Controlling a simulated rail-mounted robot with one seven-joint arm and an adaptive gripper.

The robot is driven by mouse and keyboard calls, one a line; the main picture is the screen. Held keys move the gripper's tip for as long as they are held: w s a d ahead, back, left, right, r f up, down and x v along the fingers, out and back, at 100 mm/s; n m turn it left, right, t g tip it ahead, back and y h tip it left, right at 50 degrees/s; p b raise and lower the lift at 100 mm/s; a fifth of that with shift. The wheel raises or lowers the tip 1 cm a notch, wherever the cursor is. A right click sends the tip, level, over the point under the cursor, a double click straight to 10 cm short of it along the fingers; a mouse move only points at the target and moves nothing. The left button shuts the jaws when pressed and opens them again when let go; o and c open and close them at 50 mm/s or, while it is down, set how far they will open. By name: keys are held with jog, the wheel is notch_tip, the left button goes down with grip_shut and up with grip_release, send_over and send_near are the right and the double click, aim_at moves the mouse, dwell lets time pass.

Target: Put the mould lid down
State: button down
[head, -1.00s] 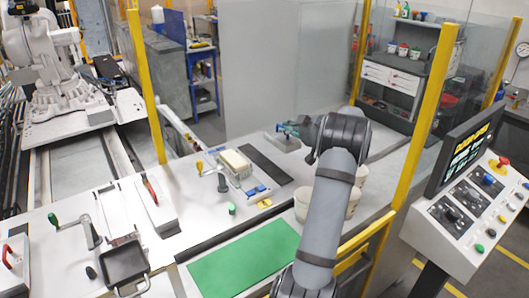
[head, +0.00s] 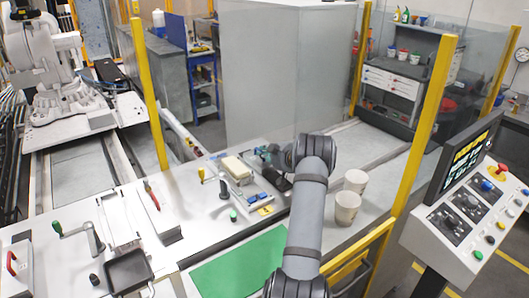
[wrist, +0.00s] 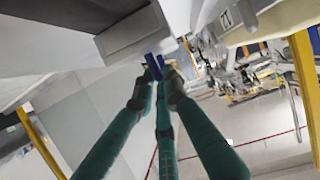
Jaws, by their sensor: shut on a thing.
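My gripper (wrist: 158,78) has dark green fingers, shut on a small blue grip piece (wrist: 155,64) in the wrist view. A grey block (wrist: 135,36), which looks like the mould lid, is right above the fingertips in that view. In the head view my gripper (head: 264,155) is just right of the mould fixture, close beside the cream block (head: 236,168) there. My forearm and wrist hide most of the held lid in the head view. I cannot tell whether the lid touches the table.
Blue pieces (head: 258,196) and a green-capped item (head: 233,215) are in front of the fixture. A green mat (head: 235,266) lies in front. A yellow post (head: 424,125) and control console (head: 465,215) border the right.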

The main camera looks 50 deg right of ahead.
jog(key=shift+r, duration=0.15)
jog(key=shift+f, duration=0.2)
jog(key=c, duration=1.8)
grip_release()
jog(key=shift+s+r, duration=0.1)
jog(key=shift+r, duration=0.1)
jog(key=b+v, duration=0.3)
jog(key=v, duration=0.9)
jog(key=shift+a+f, duration=0.1)
